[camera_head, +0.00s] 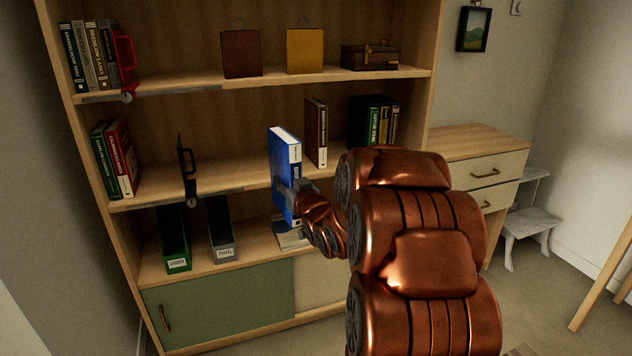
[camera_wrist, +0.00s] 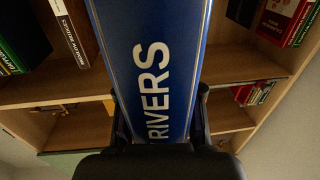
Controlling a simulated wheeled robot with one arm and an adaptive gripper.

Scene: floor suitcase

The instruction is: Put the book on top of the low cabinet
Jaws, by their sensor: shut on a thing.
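A blue book (camera_head: 286,165) stands upright in my gripper (camera_head: 291,188), in front of the bookcase's middle shelf. In the wrist view the blue book (camera_wrist: 155,60) fills the middle, its spine lettered RIVERS, between the two fingers of my gripper (camera_wrist: 160,118). My gripper is shut on its lower half. A low cabinet (camera_head: 460,143) with a bare wooden top and pale drawers stands right of the bookcase; my copper arm hides part of its left side.
The bookcase (camera_head: 265,78) holds more books, bookends, boxes and file holders. A brown book (camera_head: 316,133) stands close right of the blue one. A grey step stool (camera_head: 525,222) is right of the cabinet. A framed picture (camera_head: 474,29) hangs above it. Wooden legs (camera_head: 605,280) show far right.

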